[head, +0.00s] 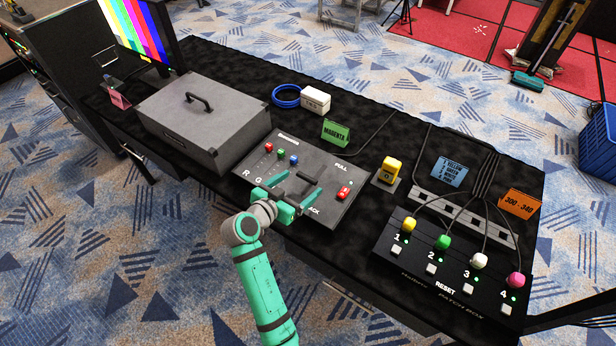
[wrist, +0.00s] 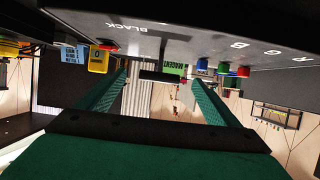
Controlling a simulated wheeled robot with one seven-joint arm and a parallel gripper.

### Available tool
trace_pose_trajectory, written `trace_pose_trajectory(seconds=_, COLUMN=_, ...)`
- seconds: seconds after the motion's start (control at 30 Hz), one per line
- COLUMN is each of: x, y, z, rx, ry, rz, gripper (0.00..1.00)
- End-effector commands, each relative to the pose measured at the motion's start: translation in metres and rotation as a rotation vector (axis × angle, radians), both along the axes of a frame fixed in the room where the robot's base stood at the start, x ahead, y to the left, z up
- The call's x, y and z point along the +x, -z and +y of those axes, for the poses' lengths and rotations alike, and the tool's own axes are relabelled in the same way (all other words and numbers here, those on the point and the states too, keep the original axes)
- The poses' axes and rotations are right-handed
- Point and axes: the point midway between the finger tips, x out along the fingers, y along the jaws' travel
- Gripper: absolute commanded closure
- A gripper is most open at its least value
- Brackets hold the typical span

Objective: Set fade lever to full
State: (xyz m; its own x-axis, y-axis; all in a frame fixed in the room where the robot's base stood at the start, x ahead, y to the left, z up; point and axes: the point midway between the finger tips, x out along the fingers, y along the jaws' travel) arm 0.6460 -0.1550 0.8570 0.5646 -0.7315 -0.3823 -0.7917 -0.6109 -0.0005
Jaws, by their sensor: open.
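The fader console (head: 322,158) is a grey sloped panel marked FULL at its far edge and BLACK at its near edge. A dark bar (head: 307,176), apparently the fade lever's handle, sits over the panel between these marks. It also shows as a black crossbar (wrist: 162,76) in the wrist view. My gripper (head: 303,181) is open, its teal fingers reaching over the near part of the console. In the wrist view my gripper (wrist: 160,78) has a finger on each side of the bar, with gaps. Contact cannot be told. The lever's base and slot are hidden.
Red, green and blue knobs (head: 281,153) stand left of the bar; a red button (head: 344,192) is at right. A grey case (head: 204,115) stands left, a yellow-topped device (head: 389,170) and patch box (head: 450,262) right. A green MAGENTA card (head: 336,132) stands behind.

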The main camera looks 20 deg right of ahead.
Motion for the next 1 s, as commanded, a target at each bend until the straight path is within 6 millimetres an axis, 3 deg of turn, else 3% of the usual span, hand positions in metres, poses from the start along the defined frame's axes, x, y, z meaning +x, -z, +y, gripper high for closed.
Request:
trace_pose_trajectory(seconds=0.3, x=0.028, y=0.020, z=-0.037, rx=0.000, ry=0.001, rz=0.002, gripper=0.15)
trace_pose_trajectory(seconds=0.8, x=0.038, y=0.025, z=-0.044, rx=0.000, ry=-0.008, rz=0.000, gripper=0.15)
trace_pose_trajectory(seconds=1.0, x=0.038, y=0.025, z=-0.044, rx=0.000, ry=-0.007, rz=0.000, gripper=0.63)
